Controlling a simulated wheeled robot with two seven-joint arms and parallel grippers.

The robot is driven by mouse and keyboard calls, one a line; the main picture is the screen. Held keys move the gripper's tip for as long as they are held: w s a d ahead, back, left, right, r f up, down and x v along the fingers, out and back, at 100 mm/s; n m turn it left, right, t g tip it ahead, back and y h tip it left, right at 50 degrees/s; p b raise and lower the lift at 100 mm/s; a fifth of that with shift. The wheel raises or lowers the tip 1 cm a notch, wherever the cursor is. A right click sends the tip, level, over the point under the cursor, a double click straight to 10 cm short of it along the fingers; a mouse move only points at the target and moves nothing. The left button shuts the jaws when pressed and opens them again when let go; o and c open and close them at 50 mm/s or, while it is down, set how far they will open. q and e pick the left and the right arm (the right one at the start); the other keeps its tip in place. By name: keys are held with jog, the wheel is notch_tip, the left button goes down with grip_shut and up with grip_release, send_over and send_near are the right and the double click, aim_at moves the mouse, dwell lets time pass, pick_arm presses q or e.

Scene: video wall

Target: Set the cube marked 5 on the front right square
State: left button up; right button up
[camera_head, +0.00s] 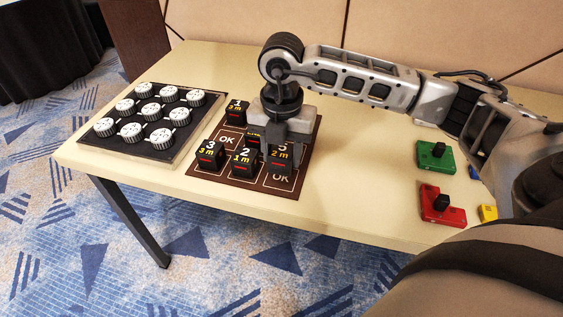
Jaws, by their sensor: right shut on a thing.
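My right gripper (280,140) points down over the right part of the brown mat and is shut on the black cube marked 5 (282,159). The cube is upright, its 5 partly covered by the fingers. It is at the front right square (281,179), whose OK print shows just below it. I cannot tell if the cube touches the mat (302,172). The cube marked 2 (243,162) stands close to its left, and the cube marked 3 (208,155) further left. My left gripper is not in view.
The cube marked 1 (237,112) stands at the mat's back left. Another cube (254,138) is mostly hidden behind my gripper. A black board with white knobs (159,140) lies to the left. Green (435,156) and red (441,206) blocks lie to the right. The table front is clear.

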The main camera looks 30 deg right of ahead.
aim_at(281, 163)
jog(key=shift+w+d+f, duration=0.1)
jog(key=shift+w+f, duration=0.1)
jog(key=shift+f, duration=1.7)
jog(key=shift+f, duration=0.15)
jog(key=o, duration=1)
